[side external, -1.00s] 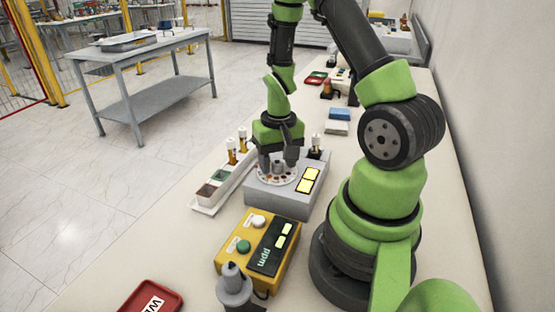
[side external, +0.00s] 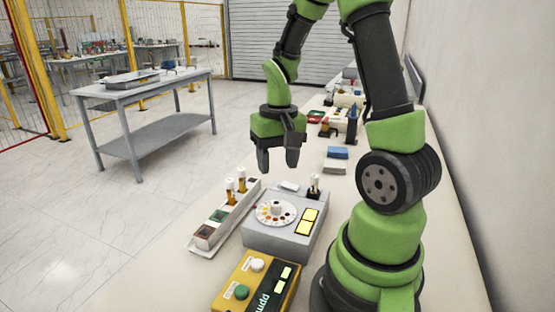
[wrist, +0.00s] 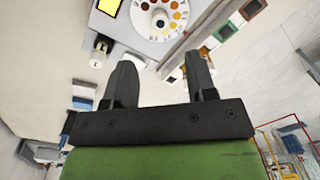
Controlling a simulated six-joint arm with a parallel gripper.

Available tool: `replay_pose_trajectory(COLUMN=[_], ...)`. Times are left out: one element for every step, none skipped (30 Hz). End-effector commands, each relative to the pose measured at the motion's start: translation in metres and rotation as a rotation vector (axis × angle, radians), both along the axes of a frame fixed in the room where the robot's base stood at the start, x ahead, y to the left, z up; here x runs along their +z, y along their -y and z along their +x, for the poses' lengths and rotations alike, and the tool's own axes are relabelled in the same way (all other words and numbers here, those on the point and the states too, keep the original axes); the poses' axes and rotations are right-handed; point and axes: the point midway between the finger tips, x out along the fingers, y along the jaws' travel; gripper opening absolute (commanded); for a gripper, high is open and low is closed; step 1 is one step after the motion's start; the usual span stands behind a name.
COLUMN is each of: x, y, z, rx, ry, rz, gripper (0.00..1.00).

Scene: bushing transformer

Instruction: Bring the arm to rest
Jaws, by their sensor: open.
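My gripper (side external: 278,160) hangs in the air above and behind the grey tester box (side external: 284,236), with its two dark fingers apart and nothing between them. In the wrist view my gripper (wrist: 160,75) also shows open and empty. The grey box carries a round white dial with coloured dots (side external: 276,213) and two lit yellow panels (side external: 308,221). The dial also shows at the top of the wrist view (wrist: 168,17), beyond the fingertips. Nothing touches my gripper.
A white tray (side external: 222,222) with amber-filled vials (side external: 230,190) stands left of the box. A dark vial with a white cap (side external: 314,187) stands at the box's back right corner. A yellow ppm meter (side external: 256,284) is in front. Blue and white blocks (side external: 337,158) lie behind. A wall runs along the right.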

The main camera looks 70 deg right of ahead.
Motion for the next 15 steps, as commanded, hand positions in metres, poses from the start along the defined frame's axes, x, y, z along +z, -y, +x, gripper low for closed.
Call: replay_pose_trajectory(x=[0.000, 0.000, 0.000, 0.000, 0.000, 0.000, 0.000, 0.000, 0.000, 0.000, 0.001, 0.003, 0.006, 0.010, 0.017], y=[0.000, 0.000, 0.000, 0.000, 0.000, 0.000, 0.000, 0.000, 0.000, 0.000, 0.000, -0.002, -0.004, -0.007, -0.012], z=[0.000, 0.000, 0.000, 0.000, 0.000, 0.000, 0.000, 0.000, 0.000, 0.000, 0.000, 0.001, 0.002, 0.003, 0.004], rx=[0.000, 0.000, 0.000, 0.000, 0.000, 0.000, 0.000, 0.000, 0.000, 0.001, 0.002, 0.006, 0.012, 0.019, 0.032], ry=[0.000, 0.000, 0.000, 0.000, 0.000, 0.000, 0.000, 0.000, 0.000, 0.001, 0.003, 0.008, 0.016, 0.028, 0.049], rz=[0.000, 0.000, 0.000, 0.000, 0.000, 0.000, 0.000, 0.000, 0.000, -0.001, -0.001, -0.004, -0.007, -0.012, -0.020], gripper=[0.51, 0.51, 0.51, 0.51, 0.51, 0.51, 0.51, 0.51, 0.51, 0.51, 0.51, 0.51, 0.51, 0.51, 0.51])
